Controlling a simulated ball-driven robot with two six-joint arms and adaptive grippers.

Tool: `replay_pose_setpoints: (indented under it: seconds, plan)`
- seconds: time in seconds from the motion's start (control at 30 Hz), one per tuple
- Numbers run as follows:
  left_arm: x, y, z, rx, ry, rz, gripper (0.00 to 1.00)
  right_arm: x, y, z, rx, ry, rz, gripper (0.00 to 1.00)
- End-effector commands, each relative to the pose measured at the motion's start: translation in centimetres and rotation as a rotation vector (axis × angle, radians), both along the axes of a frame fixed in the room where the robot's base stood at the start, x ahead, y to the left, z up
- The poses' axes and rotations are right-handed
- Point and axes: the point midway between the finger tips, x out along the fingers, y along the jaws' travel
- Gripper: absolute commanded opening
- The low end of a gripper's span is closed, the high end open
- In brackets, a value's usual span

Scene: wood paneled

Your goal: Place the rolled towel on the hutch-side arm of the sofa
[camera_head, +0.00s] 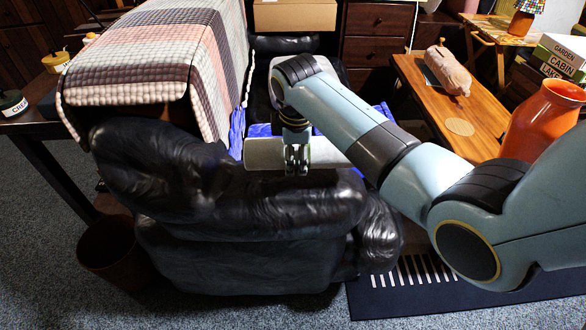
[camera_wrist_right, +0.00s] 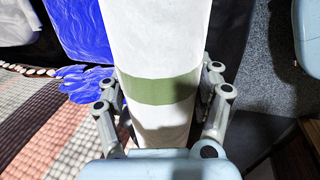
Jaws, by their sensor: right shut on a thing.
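The rolled towel (camera_head: 262,153) is white, and the right wrist view shows a green band around it (camera_wrist_right: 160,88). My right gripper (camera_head: 297,158) is shut on the towel near its middle, with fingers on both sides in the wrist view (camera_wrist_right: 162,95). The towel lies level, crosswise, above or against the top of the near arm of the black leather sofa (camera_head: 270,225). I cannot tell whether it touches the leather. The sofa's far arm is mostly hidden behind my right arm. I cannot tell which furniture is the hutch. My left gripper is out of view.
A plaid quilt (camera_head: 155,60) hangs over the sofa back, and a blue cloth (camera_head: 236,132) lies on the seat. An orange vase (camera_head: 540,120) stands near my arm. A brown bin (camera_head: 108,250) stands at left.

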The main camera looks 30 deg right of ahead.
Motion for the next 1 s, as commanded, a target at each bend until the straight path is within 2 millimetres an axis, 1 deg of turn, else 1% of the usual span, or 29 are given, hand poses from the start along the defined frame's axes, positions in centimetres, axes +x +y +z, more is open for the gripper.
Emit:
replay_pose_setpoints:
  seconds: [0.1,0.17,0.23,0.3,0.4,0.6,0.73,0.77,0.93,1.0]
  plan:
    - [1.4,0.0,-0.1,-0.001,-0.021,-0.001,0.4,-0.1,0.6,-0.5,0.0,0.0,0.0,0.25]
    - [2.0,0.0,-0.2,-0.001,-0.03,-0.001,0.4,-0.1,0.7,-0.9,-0.001,0.002,0.0,0.25]
    - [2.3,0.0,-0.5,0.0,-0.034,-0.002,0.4,-0.1,0.7,-1.8,-0.001,0.002,0.0,0.25]
    - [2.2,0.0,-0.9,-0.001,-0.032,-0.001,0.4,-0.2,0.6,-3.1,-0.001,0.004,0.0,0.25]
    - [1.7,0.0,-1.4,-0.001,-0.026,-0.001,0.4,-0.2,0.6,-4.4,-0.001,0.003,0.0,0.25]
    - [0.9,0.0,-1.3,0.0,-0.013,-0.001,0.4,-0.1,0.6,-4.4,-0.001,-0.001,0.001,0.25]
    - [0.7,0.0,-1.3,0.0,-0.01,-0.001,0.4,-0.1,0.6,-4.6,-0.001,0.001,0.001,0.25]
    - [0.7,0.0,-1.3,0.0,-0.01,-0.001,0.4,-0.2,0.6,-4.6,-0.001,0.001,0.001,0.68]
    - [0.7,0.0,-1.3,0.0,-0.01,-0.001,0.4,-0.2,0.6,-4.6,-0.001,0.001,0.001,0.9]
    - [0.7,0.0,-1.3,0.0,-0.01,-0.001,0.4,-0.2,0.6,-4.6,-0.001,0.001,0.001,0.91]
